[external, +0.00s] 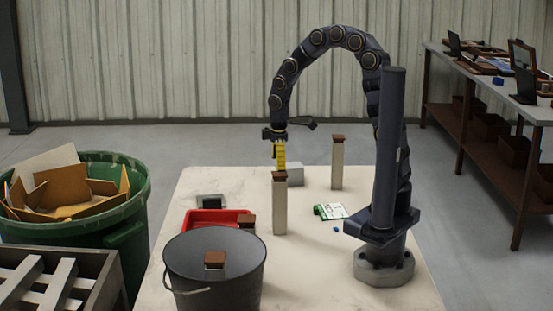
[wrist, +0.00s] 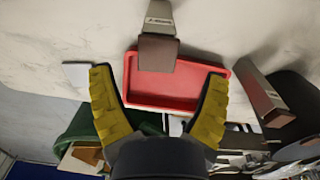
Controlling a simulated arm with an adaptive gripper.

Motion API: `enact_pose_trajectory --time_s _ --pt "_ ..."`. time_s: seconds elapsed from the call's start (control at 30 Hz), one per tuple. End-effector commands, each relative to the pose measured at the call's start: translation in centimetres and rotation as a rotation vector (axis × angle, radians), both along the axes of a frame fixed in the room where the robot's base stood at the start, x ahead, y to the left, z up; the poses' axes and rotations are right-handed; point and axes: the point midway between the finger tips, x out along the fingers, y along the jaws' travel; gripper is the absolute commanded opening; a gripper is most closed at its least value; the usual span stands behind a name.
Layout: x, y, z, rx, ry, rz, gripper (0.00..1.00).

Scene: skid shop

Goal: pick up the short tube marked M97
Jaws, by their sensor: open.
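Several grey tubes with brown tops stand on the table; one is near the middle (external: 279,207), one farther back on the right (external: 338,165), and a brown top shows beside the red tray (external: 247,220). In the wrist view, a grey tube with a brown end (wrist: 158,50) overlaps the red tray's edge, ahead of and between my fingers. It bears a small mark that I cannot read, so I cannot tell which tube is M97. My gripper (external: 280,157) has yellow fingers pointing down, spread and empty in the wrist view (wrist: 159,78).
A red tray (wrist: 160,100) lies on the table. A grey block (external: 295,175) and a green-white card (external: 330,211) lie near the middle. A green bin (external: 125,190) is at left.

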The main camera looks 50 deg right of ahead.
Motion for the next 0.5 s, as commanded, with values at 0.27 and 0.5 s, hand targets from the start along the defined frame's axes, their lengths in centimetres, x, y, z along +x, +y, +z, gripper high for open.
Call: enact_pose_trajectory --time_s 0.27,0.5 --pt "0.0 -0.4 -2.9 -0.001 0.007 -0.004 0.77" --pt "-0.1 -0.5 -6.1 -0.002 0.008 -0.003 0.77"
